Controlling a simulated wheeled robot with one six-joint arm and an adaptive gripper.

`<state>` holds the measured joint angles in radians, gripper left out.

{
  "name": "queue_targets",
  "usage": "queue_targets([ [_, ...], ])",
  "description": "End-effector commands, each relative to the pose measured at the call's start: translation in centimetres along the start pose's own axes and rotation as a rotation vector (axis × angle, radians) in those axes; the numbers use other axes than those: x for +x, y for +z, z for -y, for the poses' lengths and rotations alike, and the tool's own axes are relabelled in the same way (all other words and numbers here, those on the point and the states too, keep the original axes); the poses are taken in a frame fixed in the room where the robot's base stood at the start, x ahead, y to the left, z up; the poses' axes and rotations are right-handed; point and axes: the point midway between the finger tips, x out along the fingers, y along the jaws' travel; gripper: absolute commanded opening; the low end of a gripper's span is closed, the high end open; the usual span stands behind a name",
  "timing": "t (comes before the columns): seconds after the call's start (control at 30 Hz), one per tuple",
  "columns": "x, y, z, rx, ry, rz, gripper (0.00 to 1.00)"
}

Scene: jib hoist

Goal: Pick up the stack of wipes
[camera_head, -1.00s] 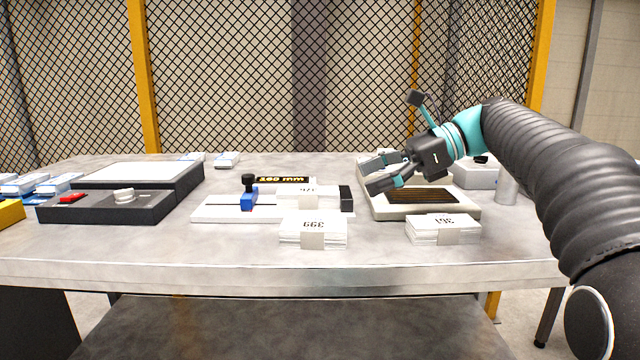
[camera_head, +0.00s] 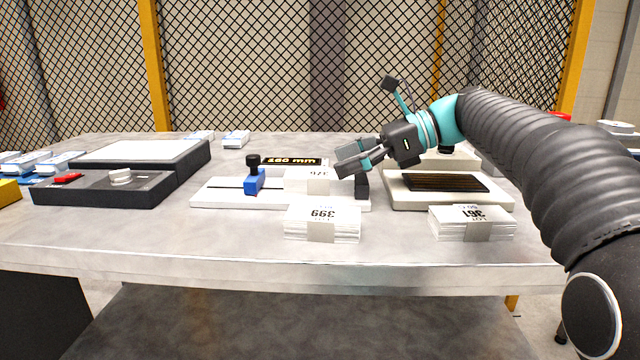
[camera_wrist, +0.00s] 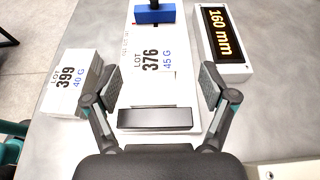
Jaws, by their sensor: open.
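Several white banded stacks that look like wipes show in the head view. The stack marked 376 (camera_head: 308,180) lies on a white measuring base (camera_head: 215,191) between a blue slider (camera_head: 254,183) and a black end block (camera_head: 361,186). In the wrist view this stack (camera_wrist: 151,62) reads LOT 376, 45 G. The stack marked 399 (camera_head: 322,224) lies on the table in front, and the stack marked 361 (camera_head: 472,223) lies to its right. My gripper (camera_head: 354,157) is open and empty above the end-block side of the base. In the wrist view its fingers (camera_wrist: 163,88) straddle the near end of stack 376 from above.
A display reading 160 mm (camera_head: 292,162) stands behind the base. A pale device with a dark slatted plate (camera_head: 446,183) is at right. A dark device (camera_head: 105,189) stands at left, with blue-and-white packs (camera_head: 58,162) beyond it. The front table strip is mostly bare.

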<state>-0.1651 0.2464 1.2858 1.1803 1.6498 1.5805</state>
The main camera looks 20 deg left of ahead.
Motion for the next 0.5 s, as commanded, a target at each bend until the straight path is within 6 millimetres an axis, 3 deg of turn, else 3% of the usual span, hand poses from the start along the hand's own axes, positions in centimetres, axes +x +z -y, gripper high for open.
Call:
queue_targets([
  [0.3, 4.1, 0.0, -0.8, -0.001, 0.005, 0.0, 0.83],
  [0.5, 5.2, 0.1, -0.8, -0.001, 0.002, -0.001, 0.83],
])
